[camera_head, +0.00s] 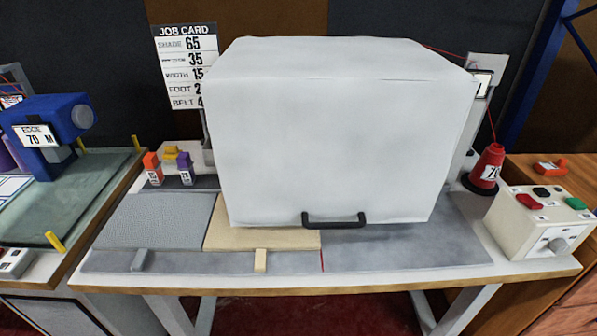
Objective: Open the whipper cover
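The whipper cover (330,140) is a large pale grey box-shaped hood in the middle of the workbench. It looks closed, with its front wall reaching down to the bench surface. A dark bar handle (335,219) is fixed at the bottom edge of its front face. The machine under the cover is hidden, apart from a pale upright part at the right. My gripper is not in view.
A job card (186,62) stands behind the cover at left. A control box (540,222) and red thread cone (487,168) stand at right. A grey mat (155,222) and tan mat (262,238) lie at front left. A blue machine (52,118) is on the left table.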

